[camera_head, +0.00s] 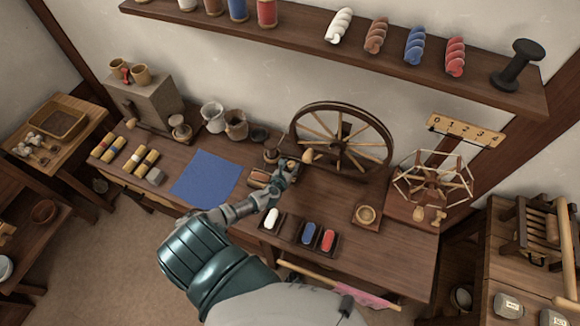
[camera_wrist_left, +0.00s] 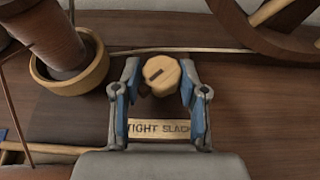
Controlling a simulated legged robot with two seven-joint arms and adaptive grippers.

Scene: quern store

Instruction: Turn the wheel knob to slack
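The wheel knob is a pale wooden, many-sided knob (camera_wrist_left: 166,79) with a dark slot on its left part, slanting down to the left. It stands between the fingers of my left gripper (camera_wrist_left: 159,65), which is open; whether a finger touches it I cannot tell. A plate reading TIGHT on the left and SLACK on the right (camera_wrist_left: 160,131) lies below the knob. In the head view my left gripper (camera_head: 289,167) is at the table, in front of the spinning wheel (camera_head: 340,142), and mostly hides the knob. My right gripper is not in view.
A dark red-brown spool (camera_wrist_left: 50,35) stands in a wooden ring (camera_wrist_left: 90,76) left of the gripper. A blue cloth (camera_head: 204,179) lies left on the table (camera_head: 245,230). Trays with coloured pieces (camera_head: 308,233) lie in front. A skein winder (camera_head: 432,180) stands right.

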